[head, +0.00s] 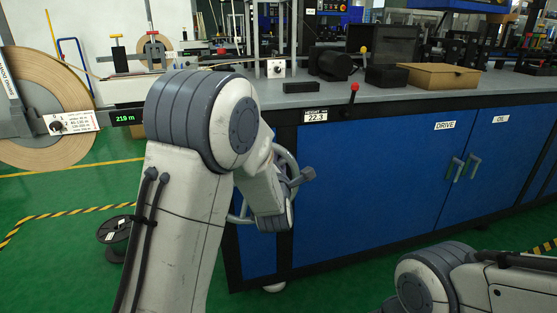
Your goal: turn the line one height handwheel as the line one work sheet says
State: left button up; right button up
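The height handwheel (292,160), a grey ring with a knob on its right, stands at the front of the blue cabinet. My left arm covers much of it. My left gripper (278,213) is at the wheel's lower part, pointing toward the cabinet. Its fingertips are hidden, so I cannot tell whether it grips the rim. The height display (315,116) above the wheel reads 22.3. I cannot make out a work sheet for line one. My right arm shows at the bottom right, with its gripper out of view.
A red-knobbed lever (354,91) rises at the bench (400,95) edge. A brown box (438,76) and black blocks lie on top. A large tape reel (40,90) with a small printed label and a 219 m display (125,118) are at left.

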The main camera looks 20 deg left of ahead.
pick_arm(q)
grip_shut()
dwell(1.2)
